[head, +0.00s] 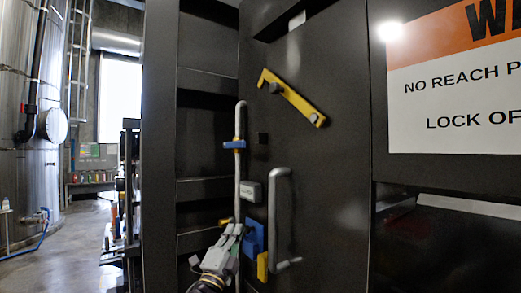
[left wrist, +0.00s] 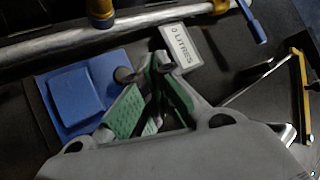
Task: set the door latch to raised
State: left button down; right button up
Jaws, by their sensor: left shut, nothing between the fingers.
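A yellow latch bar (head: 292,97) is mounted high on the dark door (head: 325,150). It slants down to the right from a hooked upper-left end, with a dark pivot knob near that end. A yellow bar, probably the same latch, shows at the right edge of the left wrist view (left wrist: 304,95). My left gripper (head: 233,231) is shut and empty, well below the latch, in front of the pipe and beside the blue box. Its green-padded fingers (left wrist: 157,68) come together in the left wrist view. My right gripper is not in view.
A grey door handle (head: 279,215) stands out right of my gripper. A vertical pipe (head: 239,170) with a blue clamp, a small label plate (head: 251,192) and a blue box (head: 253,238) are close by. A warning sign (head: 460,80) is at right. Floor is free at far left.

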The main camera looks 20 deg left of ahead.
pick_arm(q)
jog(key=s+d+r+m+g+h, duration=0.35)
jog(key=r+m+h, duration=0.75)
jog(key=m, duration=0.4)
jog(key=s+d+r+m+g+h, duration=0.25)
jog(key=r+m+g+h, duration=0.25)
jog(key=r+m+h, duration=0.65)
jog(key=s+a+r+m+g+y, duration=0.1)
jog(key=a+r+m+y, duration=0.1)
jog(key=r+m+y, duration=0.2)
jog(key=s+a+r+m+g+y, duration=0.1)
jog(key=a+r+m+y, duration=0.2)
jog(key=r+m, duration=0.3)
notch_tip(320, 180, up, 2)
jog(key=shift+s+a+r+y, duration=0.1)
jog(key=shift+s+a+y, duration=0.3)
jog(key=shift+y, duration=0.15)
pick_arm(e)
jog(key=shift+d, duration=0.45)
pick_arm(q)
jog(key=shift+d, duration=0.15)
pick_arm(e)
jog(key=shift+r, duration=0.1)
